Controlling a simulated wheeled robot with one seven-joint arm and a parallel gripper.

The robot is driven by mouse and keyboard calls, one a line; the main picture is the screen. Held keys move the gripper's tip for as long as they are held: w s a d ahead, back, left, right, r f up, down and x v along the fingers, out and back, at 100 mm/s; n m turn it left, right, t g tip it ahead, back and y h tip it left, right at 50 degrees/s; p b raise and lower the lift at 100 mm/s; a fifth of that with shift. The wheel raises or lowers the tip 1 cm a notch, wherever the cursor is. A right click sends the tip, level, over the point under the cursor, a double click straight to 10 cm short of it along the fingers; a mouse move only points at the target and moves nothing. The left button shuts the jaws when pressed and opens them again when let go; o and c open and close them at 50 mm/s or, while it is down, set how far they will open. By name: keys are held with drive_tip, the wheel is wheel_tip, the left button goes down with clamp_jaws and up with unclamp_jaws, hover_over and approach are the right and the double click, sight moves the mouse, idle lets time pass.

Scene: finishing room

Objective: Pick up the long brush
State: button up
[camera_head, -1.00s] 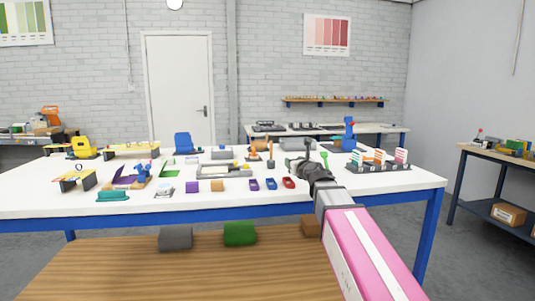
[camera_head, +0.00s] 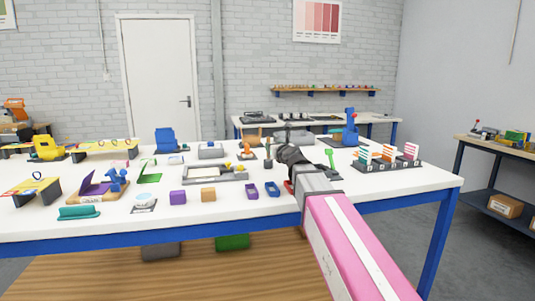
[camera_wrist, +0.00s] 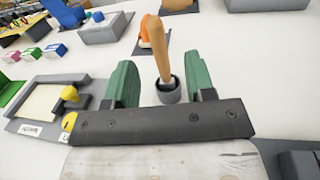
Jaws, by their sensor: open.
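A long wooden handle (camera_wrist: 156,45), which looks like the long brush, stands slightly tilted in a small grey cup (camera_wrist: 168,92) in the wrist view. Its lower end is hidden in the cup. In the head view the handle (camera_head: 268,146) stands upright on the white table, just left of my gripper (camera_head: 287,137). In the wrist view my gripper (camera_wrist: 162,82) is open. Its two green fingers are on either side of the cup in the picture, with nothing held. I cannot tell how far the handle is from the fingers.
The white table (camera_head: 225,208) holds many small items. A grey tray with a yellow knob (camera_wrist: 70,94) is left of the fingers. A rack of striped cards (camera_head: 386,160) and a blue device (camera_head: 350,130) stand to the right. Bare tabletop lies at the front right.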

drive_tip(key=x, duration=0.8)
drive_tip(key=shift+f, duration=0.35)
drive_tip(key=shift+s+a, duration=0.1)
drive_tip(key=shift+s, duration=0.05)
clamp_jaws()
